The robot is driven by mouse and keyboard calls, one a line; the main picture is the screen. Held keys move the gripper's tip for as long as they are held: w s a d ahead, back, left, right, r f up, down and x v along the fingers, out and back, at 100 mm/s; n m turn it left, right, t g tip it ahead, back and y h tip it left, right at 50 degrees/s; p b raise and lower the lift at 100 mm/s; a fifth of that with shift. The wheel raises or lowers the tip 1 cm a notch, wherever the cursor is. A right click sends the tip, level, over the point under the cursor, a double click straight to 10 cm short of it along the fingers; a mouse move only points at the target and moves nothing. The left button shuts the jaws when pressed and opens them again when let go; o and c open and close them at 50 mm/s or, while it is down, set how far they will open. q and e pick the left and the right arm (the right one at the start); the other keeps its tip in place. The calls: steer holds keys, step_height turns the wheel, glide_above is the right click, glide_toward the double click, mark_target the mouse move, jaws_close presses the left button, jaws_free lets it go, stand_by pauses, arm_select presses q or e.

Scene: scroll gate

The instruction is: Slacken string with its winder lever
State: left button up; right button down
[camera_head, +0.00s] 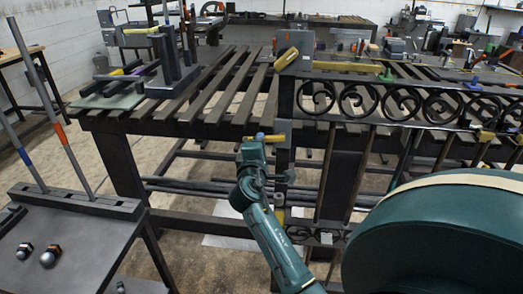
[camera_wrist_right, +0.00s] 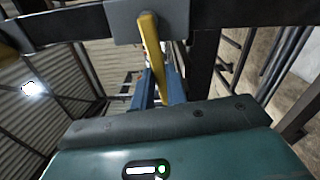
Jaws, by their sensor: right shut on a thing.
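A yellow lever (camera_head: 268,138) sits on a grey block (camera_head: 284,131) on the upright post of the scroll gate, below the tabletop edge. My right arm reaches up to it from the bottom of the head view, and its gripper (camera_head: 255,143) is at the lever. In the right wrist view the yellow lever (camera_wrist_right: 152,48) hangs from a grey block (camera_wrist_right: 128,22) and runs down between the blue fingers of my right gripper (camera_wrist_right: 162,92), which is shut on it. I cannot make out the string. My left gripper is not in view.
The slatted metal table (camera_head: 215,85) carries the black scrollwork gate (camera_head: 390,103). A grey block (camera_head: 296,48) with yellow handles tops the gate's corner. At left is a grey stand (camera_head: 60,240) with two rods and two nuts. Open floor shows beneath the table.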

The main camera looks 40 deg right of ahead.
steer(key=shift+r+m, duration=0.55)
steer(key=shift+m, duration=0.35)
steer(key=c, duration=1.4)
jaws_free()
steer(key=shift+f, duration=0.1)
